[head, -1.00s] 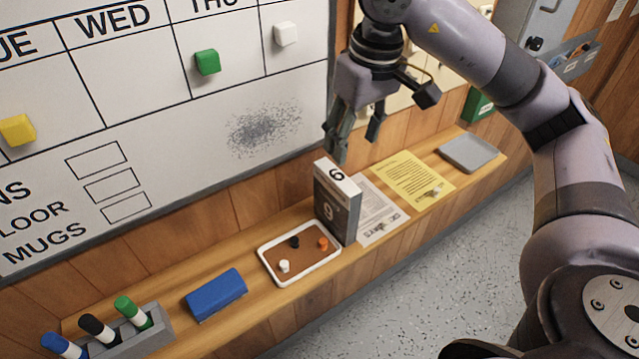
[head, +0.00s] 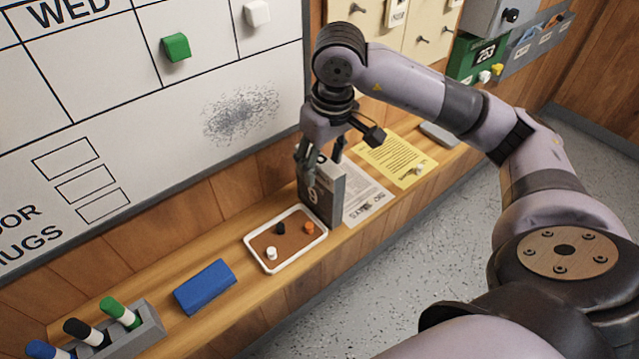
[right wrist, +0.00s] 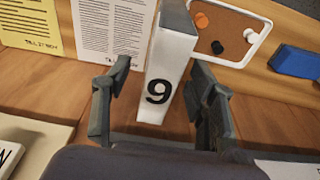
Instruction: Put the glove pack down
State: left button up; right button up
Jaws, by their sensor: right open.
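The glove pack (head: 325,196), a grey and white box marked 9, stands upright on the wooden ledge (head: 222,255) just behind the cork tray. My right gripper (head: 320,158) is at its top, pointing down, and partly hides it. In the right wrist view the pack (right wrist: 166,72) is between the two fingers of the right gripper (right wrist: 160,75). The fingers are open, with a gap on the left; contact on the right side is hard to tell. My left gripper is not in view.
A white-rimmed tray (head: 248,254) with small pegs is close to the pack. A printed sheet (head: 362,200) and a yellow sheet (head: 398,160) lie on the other side. A blue block (head: 205,287) and a marker holder (head: 148,328) are at left. The whiteboard (head: 130,110) rises behind.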

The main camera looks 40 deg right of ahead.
aim_at(325, 200)
jog(key=f+p, duration=0.1)
jog(key=f, duration=0.1)
jog(key=w+f+p, duration=0.1)
jog(key=f, duration=0.1)
jog(key=shift+a+f, duration=0.1)
jog(key=shift+f, duration=0.5)
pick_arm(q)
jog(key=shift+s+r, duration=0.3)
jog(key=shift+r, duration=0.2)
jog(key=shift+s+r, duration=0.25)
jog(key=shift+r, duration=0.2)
pick_arm(e)
jog(key=shift+w, duration=0.1)
pick_arm(q)
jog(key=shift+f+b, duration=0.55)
jog(key=shift+b, duration=0.05)
pick_arm(e)
jog(key=shift+f, duration=0.25)
jog(key=shift+c, duration=0.5)
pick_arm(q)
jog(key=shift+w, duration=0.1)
pick_arm(e)
grip_shut()
